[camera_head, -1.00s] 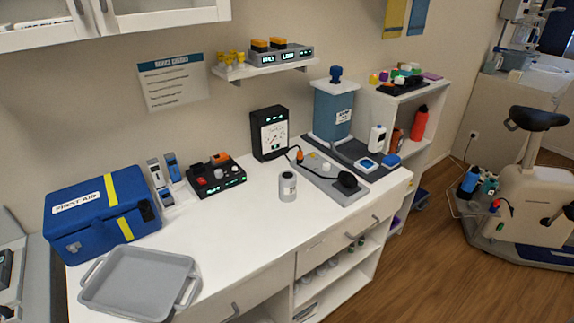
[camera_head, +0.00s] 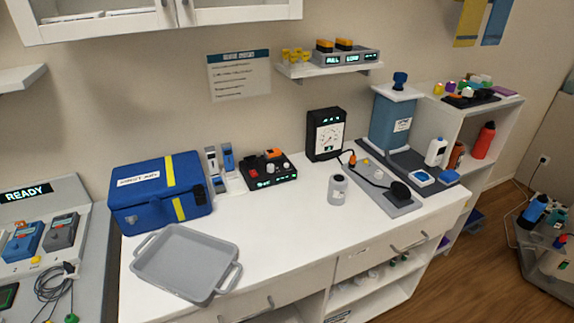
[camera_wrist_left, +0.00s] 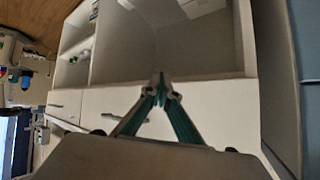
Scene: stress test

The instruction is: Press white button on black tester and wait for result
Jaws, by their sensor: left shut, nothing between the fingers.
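The black tester (camera_head: 283,178) sits on the white counter in the head view, right of the blue first aid case. It is a low black box with a lit green display, a red button, a small white button (camera_head: 270,169) and an orange part at its back. Neither gripper shows in the head view, so nothing of mine is at the tester there. My left gripper (camera_wrist_left: 160,82) shows in the left wrist view, shut and empty, in front of white cabinet fronts and open shelves. The display text is too small to read.
The first aid case (camera_head: 160,190) and grey tray (camera_head: 185,262) occupy the counter's left. A grey jar (camera_head: 337,189), black gauge box (camera_head: 325,134) and grey cable plate (camera_head: 398,208) stand right. A wall shelf (camera_head: 330,69) hangs above. The counter front before the tester is clear.

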